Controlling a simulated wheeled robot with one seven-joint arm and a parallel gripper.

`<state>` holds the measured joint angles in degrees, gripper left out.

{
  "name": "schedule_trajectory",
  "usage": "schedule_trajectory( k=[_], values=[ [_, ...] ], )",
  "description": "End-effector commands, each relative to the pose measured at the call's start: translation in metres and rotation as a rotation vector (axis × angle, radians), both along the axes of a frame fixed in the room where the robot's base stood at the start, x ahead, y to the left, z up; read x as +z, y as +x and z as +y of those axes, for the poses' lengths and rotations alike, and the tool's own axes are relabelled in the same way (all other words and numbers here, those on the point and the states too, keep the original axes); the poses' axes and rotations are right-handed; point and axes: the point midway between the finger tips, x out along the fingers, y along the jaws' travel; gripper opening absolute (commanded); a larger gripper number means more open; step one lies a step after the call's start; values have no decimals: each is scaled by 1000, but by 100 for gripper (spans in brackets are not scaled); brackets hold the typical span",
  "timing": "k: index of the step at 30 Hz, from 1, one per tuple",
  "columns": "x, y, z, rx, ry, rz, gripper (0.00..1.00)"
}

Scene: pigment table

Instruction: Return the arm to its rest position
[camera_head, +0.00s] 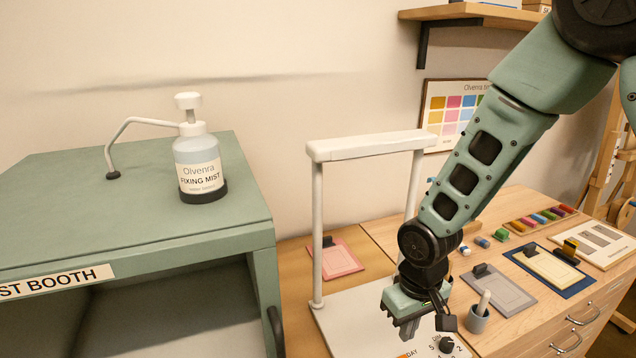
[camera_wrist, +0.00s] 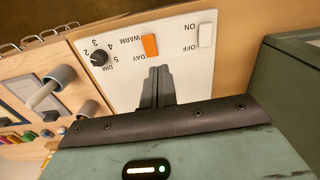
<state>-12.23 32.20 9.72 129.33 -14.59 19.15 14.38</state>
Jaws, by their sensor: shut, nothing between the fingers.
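My arm reaches down from the upper right in the head view. My gripper (camera_head: 408,322) points down over the white panel at the foot of a white arch-shaped stand (camera_head: 318,230). In the wrist view, my gripper (camera_wrist: 159,75) shows its two fingers together with nothing between them. Behind the fingertips lies the white panel (camera_wrist: 125,78) with a black dial (camera_wrist: 98,57), an orange switch (camera_wrist: 149,45) and a white on-off switch (camera_wrist: 206,35). I cannot tell the exact gap between fingertips and panel.
A green booth (camera_head: 120,225) with a spray bottle (camera_head: 198,165) on top stands left. A mortar and pestle (camera_head: 479,315), framed cards (camera_head: 496,290) and coloured sticks (camera_head: 540,220) lie on the wooden table right. A shelf (camera_head: 470,14) hangs above.

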Motion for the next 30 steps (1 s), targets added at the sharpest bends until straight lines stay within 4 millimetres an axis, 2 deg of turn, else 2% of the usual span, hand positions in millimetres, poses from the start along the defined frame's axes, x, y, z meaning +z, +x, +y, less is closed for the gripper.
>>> schedule_trajectory(
  k=[4, 9, 15, 18, 21, 30],
  values=[
    [40, -39, 27, 83, 20, -15, 0],
    [78, -101, 46, 191, 34, -14, 0],
    [100, -162, 50, 290, 43, -11, 0],
    [105, -178, 49, 316, 44, -9, 0],
    [106, -185, 49, 329, 45, -8, 0],
    [107, -186, 49, 330, 45, -7, 0]
  ],
)
